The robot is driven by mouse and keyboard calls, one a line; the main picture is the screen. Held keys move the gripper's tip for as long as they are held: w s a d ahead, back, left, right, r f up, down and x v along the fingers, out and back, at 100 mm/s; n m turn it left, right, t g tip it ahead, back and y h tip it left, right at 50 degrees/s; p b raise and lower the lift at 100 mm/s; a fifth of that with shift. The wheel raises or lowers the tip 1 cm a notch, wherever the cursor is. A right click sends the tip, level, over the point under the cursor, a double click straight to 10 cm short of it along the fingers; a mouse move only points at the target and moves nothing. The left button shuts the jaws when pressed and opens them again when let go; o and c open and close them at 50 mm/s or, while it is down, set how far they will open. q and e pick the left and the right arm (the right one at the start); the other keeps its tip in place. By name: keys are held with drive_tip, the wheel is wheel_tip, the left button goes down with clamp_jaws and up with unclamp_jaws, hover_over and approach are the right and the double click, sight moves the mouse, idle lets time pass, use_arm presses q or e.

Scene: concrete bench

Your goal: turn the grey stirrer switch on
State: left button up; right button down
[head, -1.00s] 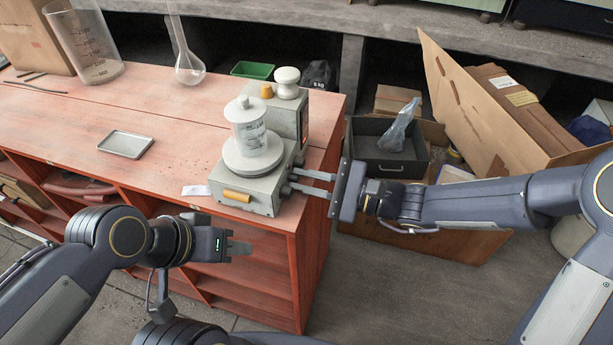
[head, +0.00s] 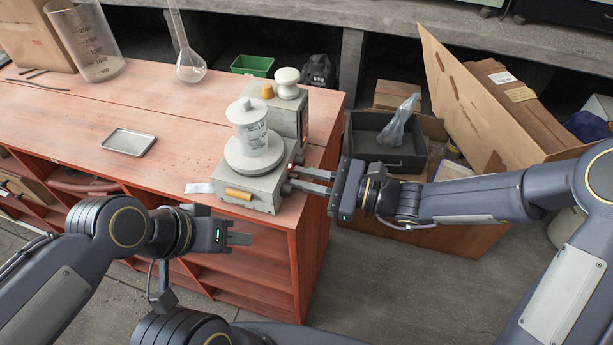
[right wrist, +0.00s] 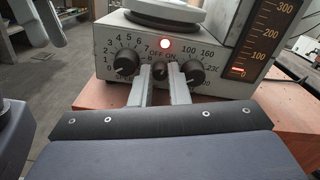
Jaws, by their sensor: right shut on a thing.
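The grey stirrer (head: 245,192) stands at the bench's right front corner, with a white lidded jar (head: 247,125) on its round plate. Its panel faces my right gripper and shows in the right wrist view (right wrist: 112,42). The switch (right wrist: 161,71), below the "OFF ON" marking, is between my right fingertips and partly hidden by them. A red lamp (right wrist: 164,43) above the marking is lit. My right gripper (head: 288,179) is shut on the switch. My left gripper (head: 250,239) hangs empty in front of the bench; its finger gap is unclear.
A speed knob (right wrist: 125,62) and a second dial (right wrist: 191,73) flank the switch closely. A grey box with a scale (right wrist: 265,35) stands behind the stirrer. A metal tray (head: 128,142), beaker (head: 85,42) and flask (head: 190,66) stand left. Cartons (head: 500,110) lie beyond the bench.

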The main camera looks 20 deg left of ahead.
drive_tip(key=c, duration=1.4)
unclamp_jaws()
